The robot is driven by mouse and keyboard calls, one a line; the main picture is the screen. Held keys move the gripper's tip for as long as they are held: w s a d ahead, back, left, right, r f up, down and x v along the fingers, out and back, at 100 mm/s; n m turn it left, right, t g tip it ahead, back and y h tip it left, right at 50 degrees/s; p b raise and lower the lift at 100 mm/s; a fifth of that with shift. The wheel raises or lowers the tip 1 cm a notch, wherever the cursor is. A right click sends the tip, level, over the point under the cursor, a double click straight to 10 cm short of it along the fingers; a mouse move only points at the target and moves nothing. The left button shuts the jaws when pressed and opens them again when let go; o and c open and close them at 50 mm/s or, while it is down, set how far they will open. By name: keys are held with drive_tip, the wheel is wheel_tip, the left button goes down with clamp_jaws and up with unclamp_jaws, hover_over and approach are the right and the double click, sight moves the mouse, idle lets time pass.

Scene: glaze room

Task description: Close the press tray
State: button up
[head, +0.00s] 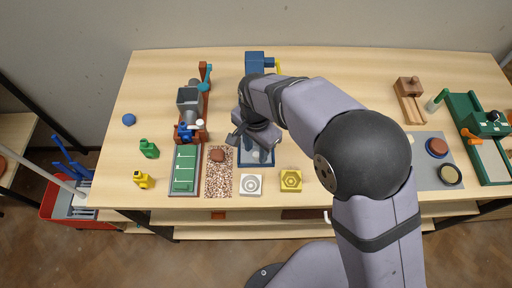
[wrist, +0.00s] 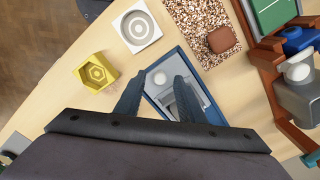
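A blue-rimmed tray (head: 271,160), which looks like the press tray, lies on the table in front of my gripper. It holds a pale round piece and something grey. A blue block-shaped machine with a yellow handle (head: 257,63), perhaps the press, stands behind, and my arm hides what lies between them. The tray also shows in the wrist view (wrist: 211,107), below my gripper (wrist: 158,70). The two fingers are spread apart over the tray with nothing between them. In the head view my gripper (head: 247,140) hangs over the tray's back part. Whether it touches the tray is unclear.
A white ringed tile (head: 251,185) and a yellow hexagon-hollow block (head: 290,181) sit in front. A speckled mat (head: 219,184) with a brown lump and a green board (head: 185,175) lie left. A grey hopper machine (head: 190,103) stands behind them. A green-framed device (head: 480,125) is far right.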

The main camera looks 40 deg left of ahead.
drive_tip(key=shift+f, duration=0.4)
drive_tip(key=shift+c, duration=0.4)
clamp_jaws()
drive_tip(key=shift+w+a+p, duration=0.45)
drive_tip(key=shift+w+a, duration=2.25)
drive_tip(key=shift+o, duration=0.4)
unclamp_jaws()
drive_tip(key=shift+r, duration=0.15)
drive_tip(key=shift+r+b, duration=1.3)
drive_tip(key=shift+r, duration=2.3)
